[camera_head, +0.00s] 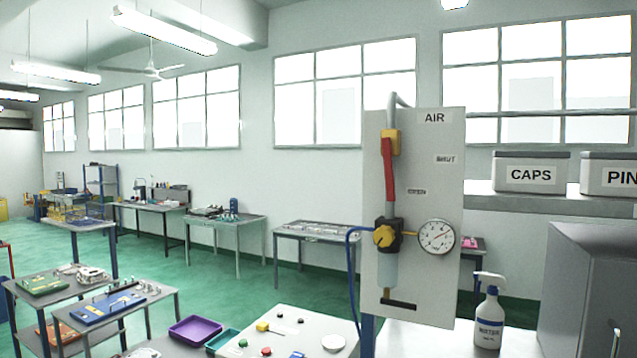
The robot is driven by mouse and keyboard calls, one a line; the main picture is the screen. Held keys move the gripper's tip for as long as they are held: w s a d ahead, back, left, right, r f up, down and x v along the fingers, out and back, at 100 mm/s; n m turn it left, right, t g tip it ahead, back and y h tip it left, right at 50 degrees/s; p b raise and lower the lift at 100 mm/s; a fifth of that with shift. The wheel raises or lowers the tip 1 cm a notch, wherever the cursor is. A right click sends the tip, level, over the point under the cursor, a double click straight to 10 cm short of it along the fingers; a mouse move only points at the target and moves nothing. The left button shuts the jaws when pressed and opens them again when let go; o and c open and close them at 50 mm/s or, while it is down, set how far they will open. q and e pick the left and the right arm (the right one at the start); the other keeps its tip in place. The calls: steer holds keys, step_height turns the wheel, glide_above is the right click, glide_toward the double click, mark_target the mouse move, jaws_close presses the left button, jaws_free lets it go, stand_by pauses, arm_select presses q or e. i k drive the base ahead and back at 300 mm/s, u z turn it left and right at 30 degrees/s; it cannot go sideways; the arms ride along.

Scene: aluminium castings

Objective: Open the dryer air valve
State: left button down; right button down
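The air valve (391,143) is a yellow body on a grey pipe on the upright white panel marked AIR (440,230). Its red lever (388,172) hangs down from the valve, nearly in line with the pipe. A SHUT label (445,159) is to the right of the lever, level with its upper part. An OPEN label (416,191) is lower, just right of the lever's lower end. Below are a dark regulator with a yellow knob (383,237) and a round gauge (436,236). Neither gripper is in view, and nothing touches the lever.
A blue hose (352,265) curves down left of the panel. A white spray bottle (489,318) stands right of the panel's foot. A grey cabinet (585,285) fills the lower right. CAPS (531,174) and PIN (610,177) bins sit on a shelf. A control board (290,335) is lower left.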

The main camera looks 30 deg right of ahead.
mark_target(386, 142)
steer(key=u, duration=0.55)
steer(key=k, duration=0.95)
steer(key=z, duration=0.85)
